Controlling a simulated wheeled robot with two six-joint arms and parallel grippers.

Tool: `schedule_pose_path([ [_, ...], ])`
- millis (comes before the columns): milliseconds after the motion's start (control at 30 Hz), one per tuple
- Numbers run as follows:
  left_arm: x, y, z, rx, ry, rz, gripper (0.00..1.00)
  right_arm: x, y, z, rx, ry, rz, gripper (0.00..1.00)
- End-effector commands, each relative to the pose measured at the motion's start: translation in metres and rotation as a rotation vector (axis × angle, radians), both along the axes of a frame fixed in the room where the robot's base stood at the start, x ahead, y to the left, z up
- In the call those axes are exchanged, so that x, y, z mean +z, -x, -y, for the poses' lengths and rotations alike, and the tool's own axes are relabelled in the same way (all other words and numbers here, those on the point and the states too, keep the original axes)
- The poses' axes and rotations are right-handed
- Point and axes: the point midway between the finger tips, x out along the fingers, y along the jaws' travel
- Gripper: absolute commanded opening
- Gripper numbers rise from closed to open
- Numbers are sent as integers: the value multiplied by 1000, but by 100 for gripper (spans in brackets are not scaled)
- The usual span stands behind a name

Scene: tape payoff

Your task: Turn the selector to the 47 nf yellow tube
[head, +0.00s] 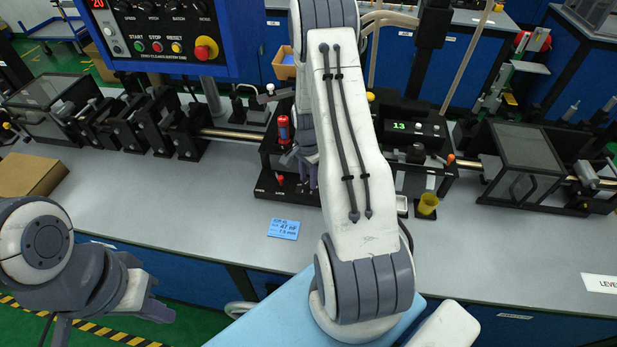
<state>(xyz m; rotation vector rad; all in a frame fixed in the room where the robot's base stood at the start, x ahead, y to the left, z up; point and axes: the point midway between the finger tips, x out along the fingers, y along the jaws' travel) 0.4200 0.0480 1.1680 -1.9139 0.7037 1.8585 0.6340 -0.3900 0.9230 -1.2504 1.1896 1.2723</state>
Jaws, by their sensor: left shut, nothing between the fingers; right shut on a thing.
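A blue card (284,229) reading "47 nF 7.5 mm" lies on the bench in front of the black station (272,190). A short yellow tube or cup (428,204) stands at the station's right front. My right gripper (303,170) is over the station's left half, beside a red upright part (283,130). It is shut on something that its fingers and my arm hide. I cannot make out the selector or its setting; my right arm covers the station's middle. My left gripper (152,309) is shut and empty at the lower left, away from the station.
A green display (408,127) reads 13. A blue control panel (165,40) hangs at the upper left. Black guide units (150,120) and a clear-sided box (522,155) flank the station. A cardboard box (30,174) sits at the left. The bench front is mostly clear.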

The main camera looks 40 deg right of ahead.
Motion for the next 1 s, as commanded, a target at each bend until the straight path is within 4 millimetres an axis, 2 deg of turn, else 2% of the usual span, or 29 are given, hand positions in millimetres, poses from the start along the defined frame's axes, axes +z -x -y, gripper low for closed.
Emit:
schedule_pose_path([
  [267, -7, 0, 0, 0, 0, 0, 0, 0, -2, 0, 175, 3, 3, 0],
  [1000, -19, 0, 0, -1, 0, 0, 0, 1, -3, 0, 825, 5, 6, 0],
])
